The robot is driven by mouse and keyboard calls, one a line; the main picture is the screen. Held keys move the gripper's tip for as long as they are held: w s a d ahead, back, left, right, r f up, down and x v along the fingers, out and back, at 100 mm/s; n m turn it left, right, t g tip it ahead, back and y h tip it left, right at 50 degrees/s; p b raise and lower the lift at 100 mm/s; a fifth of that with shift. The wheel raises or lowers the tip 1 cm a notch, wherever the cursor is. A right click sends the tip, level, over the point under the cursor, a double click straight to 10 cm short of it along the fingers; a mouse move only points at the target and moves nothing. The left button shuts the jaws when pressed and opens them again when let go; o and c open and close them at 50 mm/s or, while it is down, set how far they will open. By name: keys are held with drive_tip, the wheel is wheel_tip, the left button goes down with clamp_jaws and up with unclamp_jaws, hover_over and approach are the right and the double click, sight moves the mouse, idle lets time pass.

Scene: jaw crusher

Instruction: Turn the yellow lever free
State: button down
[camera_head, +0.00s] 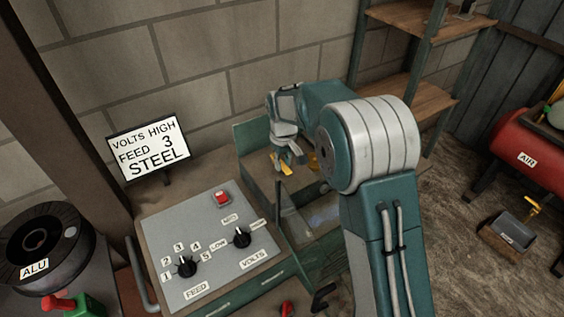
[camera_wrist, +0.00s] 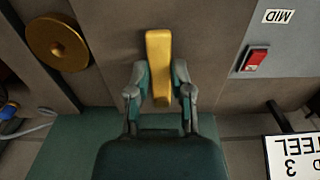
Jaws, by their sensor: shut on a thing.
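The yellow lever (camera_wrist: 159,50) stands upright in the middle of the wrist view, against a grey-brown panel. My gripper (camera_wrist: 160,82) has one finger on each side of the lever's lower part and is shut on it. In the head view, my gripper (camera_head: 284,158) is over the green-framed machine behind the control box, with a bit of the yellow lever (camera_head: 287,170) showing at its fingertips.
A brass disc (camera_wrist: 57,43) is left of the lever in the wrist view, and a red switch (camera_wrist: 257,60) is on the right. The grey control box (camera_head: 205,245) with two black knobs stands in front. A sign (camera_head: 149,147) reads "VOLTS HIGH FEED 3 STEEL".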

drive_tip(key=shift+w, duration=0.1)
drive_tip(key=c, duration=0.5)
unclamp_jaws()
drive_tip(key=shift+a, duration=0.1)
wheel_tip(320, 180, up, 12)
drive_tip(key=shift+f, duration=0.1)
drive_tip(key=shift+w, duration=0.1)
